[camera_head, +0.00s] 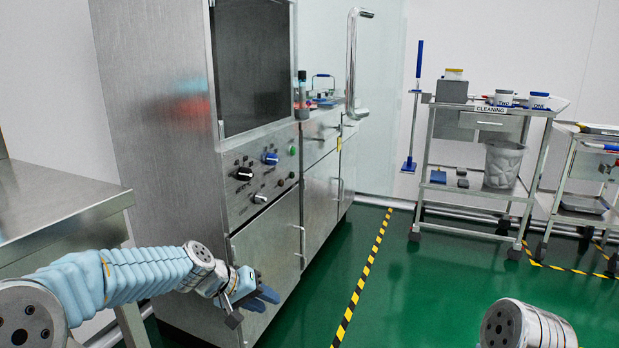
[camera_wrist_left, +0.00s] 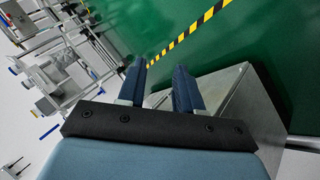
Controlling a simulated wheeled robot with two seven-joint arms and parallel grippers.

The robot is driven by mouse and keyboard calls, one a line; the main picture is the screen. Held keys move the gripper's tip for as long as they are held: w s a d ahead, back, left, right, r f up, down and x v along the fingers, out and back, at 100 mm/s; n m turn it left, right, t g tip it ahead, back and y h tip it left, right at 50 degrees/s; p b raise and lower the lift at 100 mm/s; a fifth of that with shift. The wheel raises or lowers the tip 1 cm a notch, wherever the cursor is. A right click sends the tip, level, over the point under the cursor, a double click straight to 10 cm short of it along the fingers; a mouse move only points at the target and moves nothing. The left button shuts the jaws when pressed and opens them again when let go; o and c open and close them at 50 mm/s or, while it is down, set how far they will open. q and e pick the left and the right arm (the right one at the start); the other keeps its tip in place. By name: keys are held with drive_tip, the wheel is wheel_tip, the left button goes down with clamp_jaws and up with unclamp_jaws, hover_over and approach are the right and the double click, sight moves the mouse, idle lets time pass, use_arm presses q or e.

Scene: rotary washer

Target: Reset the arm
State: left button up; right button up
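My left arm, in a light blue sleeve, reaches in from the left in the head view. My left gripper (camera_head: 262,297) is in front of the lower cabinet door of the steel washer (camera_head: 165,110). In the left wrist view its two dark blue fingers (camera_wrist_left: 165,88) stand apart with nothing between them, so it is open and empty. Whether it touches the cabinet I cannot tell. Of my right arm only a rounded grey link shows at the bottom right of the head view; the right gripper is out of view.
The washer has a control panel (camera_head: 262,172) with knobs and door handles. A steel table (camera_head: 60,205) stands at the left, close to my left arm. A cleaning cart (camera_head: 478,122) and a second cart (camera_head: 590,150) stand at the back right. Green floor (camera_head: 420,290) with striped tape (camera_head: 362,280) is clear between.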

use_arm(q)
drive_tip(key=s+a+f+g+y+p, duration=0.15)
drive_tip(key=s+f, duration=0.45)
drive_tip(key=f, duration=0.6)
drive_tip(key=s+a+f+g+y+p, duration=0.1)
drive_tip(key=s+a+f+y, duration=0.1)
drive_tip(key=s+f, duration=0.65)
drive_tip(key=s+d+f+g+p, duration=0.1)
drive_tip(key=s+d+f, duration=0.1)
drive_tip(key=s+f, duration=0.8)
drive_tip(key=s, duration=0.3)
drive_tip(key=shift+g+h+p, duration=0.3)
drive_tip(key=shift+g+h, duration=0.05)
